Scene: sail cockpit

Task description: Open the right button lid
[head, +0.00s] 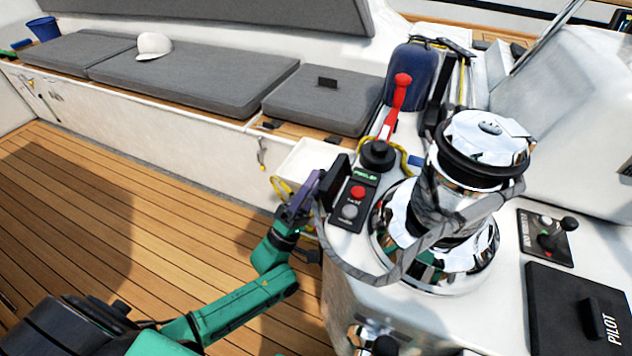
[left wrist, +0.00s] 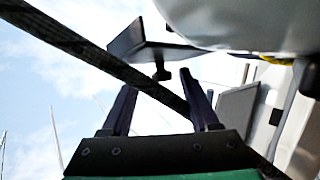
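A dark button panel (head: 352,205) with a red button (head: 357,191) and a grey button (head: 349,212) sits on the white console, left of the chrome winch. A black lid-like plate (head: 333,177) stands raised at its left edge. My left gripper (head: 312,190) is just left of this plate; whether they touch is unclear. In the left wrist view, my left gripper (left wrist: 158,80) has its two fingers apart with nothing clearly held. A dark plate with a short knob (left wrist: 150,42) is beyond the fingertips, and a grey plate (left wrist: 236,108) is to the right. My right gripper is out of view.
A red-handled lever (head: 397,95) stands behind the panel. A black PILOT cover (head: 575,310) lies at right. The wooden deck is open at left.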

